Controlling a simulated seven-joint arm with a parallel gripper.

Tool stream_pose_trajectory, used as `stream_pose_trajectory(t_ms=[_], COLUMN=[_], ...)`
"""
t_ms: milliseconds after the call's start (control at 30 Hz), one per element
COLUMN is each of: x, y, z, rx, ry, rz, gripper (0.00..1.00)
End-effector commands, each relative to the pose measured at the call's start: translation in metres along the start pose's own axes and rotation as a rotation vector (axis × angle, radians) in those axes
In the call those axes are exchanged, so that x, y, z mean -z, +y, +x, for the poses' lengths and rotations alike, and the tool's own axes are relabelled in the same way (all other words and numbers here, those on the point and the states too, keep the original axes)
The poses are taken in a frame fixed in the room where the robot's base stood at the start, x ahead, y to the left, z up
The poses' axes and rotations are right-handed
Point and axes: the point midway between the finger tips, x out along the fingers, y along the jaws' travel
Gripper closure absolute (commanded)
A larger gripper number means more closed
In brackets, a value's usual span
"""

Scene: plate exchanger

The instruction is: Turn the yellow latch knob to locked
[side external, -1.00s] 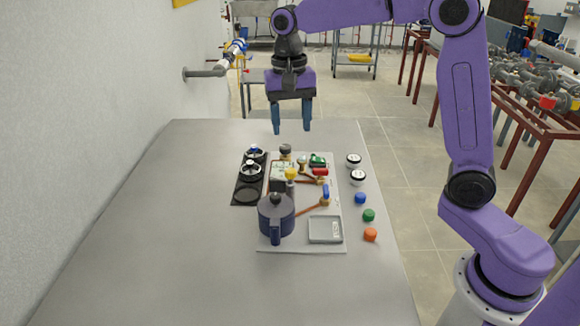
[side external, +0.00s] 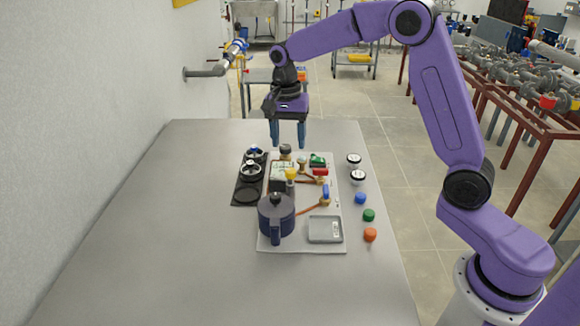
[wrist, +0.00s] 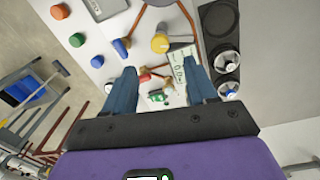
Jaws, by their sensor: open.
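The yellow latch knob (side external: 291,174) stands on a grey post on the white board, behind the dark blue pot. In the wrist view the yellow knob (wrist: 160,43) shows from above, just beyond the fingertips and between them in direction. My gripper (side external: 287,146) is open and empty, above the far end of the board. In the wrist view my gripper's (wrist: 159,69) two blue fingers are spread apart and do not touch the knob. The knob's marking for locked or unlocked is too small to read.
The dark blue pot (side external: 276,216) and a grey tray (side external: 325,230) are at the near end. Red-handled (side external: 321,172) and blue-handled (side external: 326,193) valves stand right of the knob. A black panel with handwheels (side external: 247,190) lies left. Loose caps (side external: 369,215) line the right; the left table is clear.

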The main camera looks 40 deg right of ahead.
Motion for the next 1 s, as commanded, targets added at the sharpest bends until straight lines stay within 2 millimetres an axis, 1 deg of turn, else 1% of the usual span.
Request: stream_pose_trajectory(t_ms=[33, 200, 300, 433, 600, 900, 933, 967, 1000], x=[0.0, 0.0, 0.0, 0.0, 0.0, 0.0, 0.0, 0.0, 0.0], y=[0.001, 0.001, 0.001, 0.001, 0.0, 0.0, 0.0, 0.0, 0.0], z=[0.011, 0.043, 0.059, 0.075, 0.086, 0.088, 0.088, 0.088, 0.088], rx=[-0.005, -0.005, -0.004, -0.003, 0.0, 0.0, 0.0, 0.0, 0.0], ry=[-0.002, -0.002, -0.001, -0.001, 0.0, 0.0, 0.0, 0.0, 0.0], rz=[0.001, 0.001, 0.001, 0.0, 0.0, 0.0, 0.0, 0.0, 0.0], gripper=[0.43, 0.43, 0.43, 0.43, 0.43, 0.43, 0.46, 0.56, 0.69])
